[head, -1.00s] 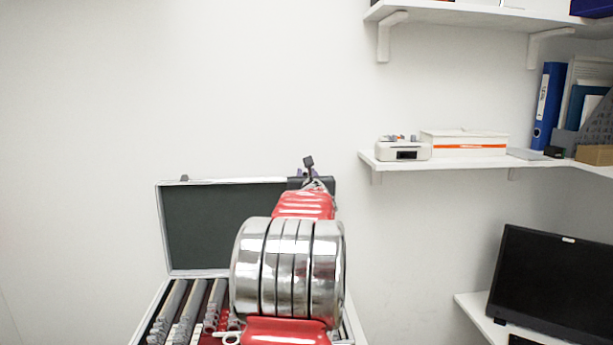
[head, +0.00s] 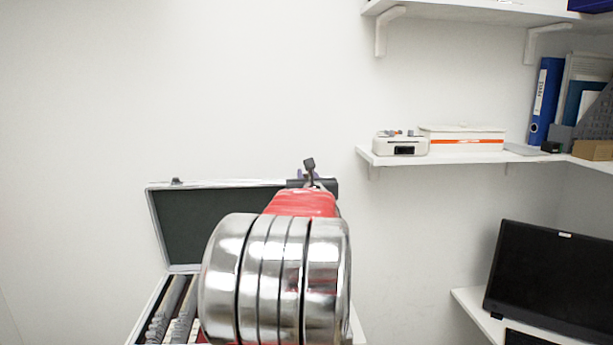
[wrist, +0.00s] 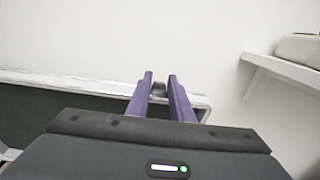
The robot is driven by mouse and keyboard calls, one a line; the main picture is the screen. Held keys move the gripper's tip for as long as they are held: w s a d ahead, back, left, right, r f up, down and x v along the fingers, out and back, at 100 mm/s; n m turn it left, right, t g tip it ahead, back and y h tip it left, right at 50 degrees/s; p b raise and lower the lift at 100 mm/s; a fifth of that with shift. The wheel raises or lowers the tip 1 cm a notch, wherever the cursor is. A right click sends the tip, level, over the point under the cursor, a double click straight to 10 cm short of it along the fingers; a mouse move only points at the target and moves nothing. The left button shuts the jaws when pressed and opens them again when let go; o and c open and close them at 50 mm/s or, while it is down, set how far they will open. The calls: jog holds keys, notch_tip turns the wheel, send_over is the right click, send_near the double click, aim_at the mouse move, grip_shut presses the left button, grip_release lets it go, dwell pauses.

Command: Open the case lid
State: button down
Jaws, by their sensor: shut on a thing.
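The case lid (head: 212,228) stands raised at the back of the silver case (head: 146,318), with its dark inner face toward me. In the wrist view, the lid's pale rim (wrist: 45,76) runs across the left and middle. My gripper (wrist: 160,84) has purple fingers, shut on a small dark piece at the lid's rim. In the head view, my gripper (head: 306,174) is at the lid's top right corner, mostly hidden behind my red and chrome arm. My arm also covers the right part of the lid and case.
Grey tools (head: 178,310) lie in the case at the left. A wall shelf (head: 440,156) with a white box (head: 462,138) is at the right. A dark monitor (head: 548,280) stands on a white desk at lower right. The wall at left is bare.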

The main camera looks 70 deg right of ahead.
jog(key=c, duration=1.5)
grip_release()
jog(key=shift+d+f, duration=0.1)
jog(key=shift+f, duration=0.8)
jog(key=shift+c, duration=0.2)
jog(key=shift+r, duration=0.1)
jog(key=v, duration=1.4)
jog(key=shift+r, duration=0.4)
jog(key=shift+c, duration=0.2)
